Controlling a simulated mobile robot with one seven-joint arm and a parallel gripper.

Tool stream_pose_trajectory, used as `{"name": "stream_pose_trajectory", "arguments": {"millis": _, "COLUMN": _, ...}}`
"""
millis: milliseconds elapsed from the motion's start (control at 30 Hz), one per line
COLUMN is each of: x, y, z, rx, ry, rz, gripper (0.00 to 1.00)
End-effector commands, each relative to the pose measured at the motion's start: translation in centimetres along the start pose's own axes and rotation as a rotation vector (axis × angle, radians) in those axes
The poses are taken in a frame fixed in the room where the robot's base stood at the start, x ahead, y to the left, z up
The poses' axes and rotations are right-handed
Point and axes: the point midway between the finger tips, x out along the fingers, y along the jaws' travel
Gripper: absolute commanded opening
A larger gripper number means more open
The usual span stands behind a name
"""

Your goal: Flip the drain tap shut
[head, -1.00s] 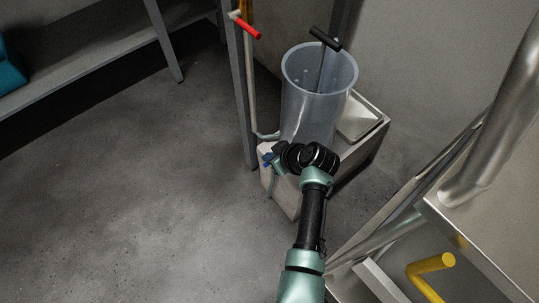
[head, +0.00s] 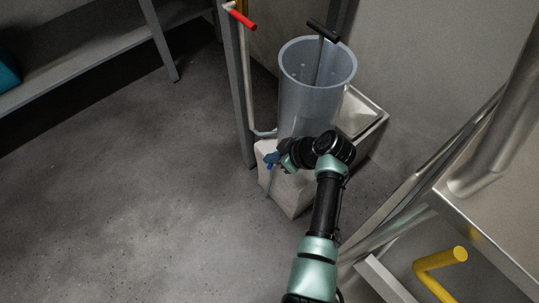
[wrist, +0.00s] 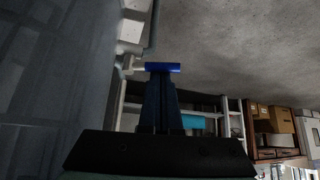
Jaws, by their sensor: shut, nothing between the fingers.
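The drain tap has a blue handle (head: 270,160), low at the left front of the clear cylinder (head: 305,105). In the wrist view the blue handle (wrist: 163,67) lies crosswise, with a pale tap body (wrist: 133,66) to its left. My gripper (head: 281,159) is at the tap, just right of the handle in the head view. In the wrist view my gripper (wrist: 161,76) is shut and empty, its fingertips right at the handle; I cannot tell whether they touch it. The arm and gripper hide part of the tap in the head view.
The cylinder stands on a pale block beside a basin (head: 361,112). A black T-handle (head: 324,31) rises from it. A grey post (head: 237,90) and a red-handled valve (head: 242,18) stand left. A yellow handle (head: 440,259) is at lower right. The floor at left is clear.

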Motion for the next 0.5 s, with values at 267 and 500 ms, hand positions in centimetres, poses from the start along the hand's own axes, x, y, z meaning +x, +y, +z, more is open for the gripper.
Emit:
{"name": "stream_pose_trajectory", "arguments": {"millis": 267, "x": -0.45, "y": 0.22, "z": 0.96, "rx": -0.106, "ry": -0.002, "rz": -0.087, "gripper": 0.00}}
{"name": "stream_pose_trajectory", "arguments": {"millis": 500, "x": -0.87, "y": 0.44, "z": 1.33, "rx": -0.102, "ry": -0.003, "rz": -0.083, "gripper": 0.00}}
